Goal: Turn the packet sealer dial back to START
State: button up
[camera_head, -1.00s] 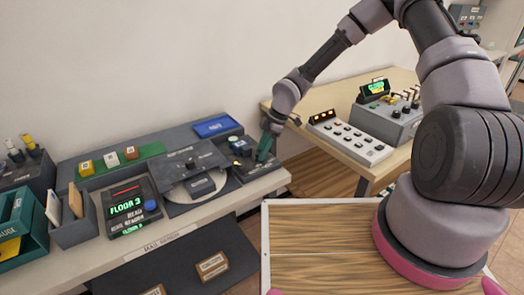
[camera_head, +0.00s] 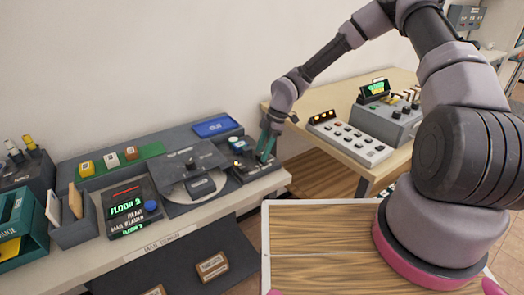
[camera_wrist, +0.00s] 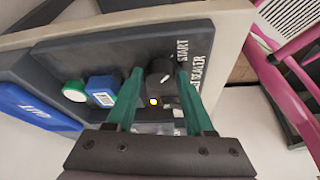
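The packet sealer dial (camera_wrist: 158,73) is a round black knob with a short white mark on the sealer's dark panel (camera_wrist: 100,45). The white word START is printed right of the dial in the wrist view. My gripper (camera_wrist: 160,72) has two green fingers, one on each side of the dial, spread apart. A thin gap seems to show beside the dial, so I see no clear grip. In the head view my gripper (camera_head: 266,146) is low over the sealer's right end, hiding the dial.
Beside the dial in the wrist view are a blue block (camera_wrist: 102,90) and a green-and-white round piece (camera_wrist: 75,91). A small orange light (camera_wrist: 154,101) glows near the dial. A blue tray (camera_head: 217,126) stands behind the sealer. A wooden table (camera_head: 345,150) with button panels is to the right.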

jog(key=v, duration=1)
jog(key=shift+r, duration=0.35)
jog(key=shift+w+d, duration=0.1)
jog(key=shift+d, duration=0.15)
jog(key=s+d+r+m+t+h, duration=0.2)
jog(key=s+d+r+m, duration=0.2)
jog(key=d+r+m, duration=0.5)
jog(key=s+d+r+m+t+h, duration=0.25)
jog(key=d+r+m, duration=0.3)
jog(key=r, duration=0.55)
jog(key=s+d+r+m+t+y, duration=0.1)
jog(key=s+d+r+m+t, duration=0.1)
jog(key=s+r+m, duration=0.4)
jog(key=s+d+r+m+t+y, duration=0.1)
jog(key=s+d+r+m+t, duration=0.1)
jog(key=s+d+r+m, duration=0.2)
jog(key=s+r+m, duration=0.2)
jog(key=s+r, duration=0.2)
jog(key=s, duration=0.1)
jog(key=shift+s+r, duration=0.35)
jog(key=shift+r, duration=0.05)
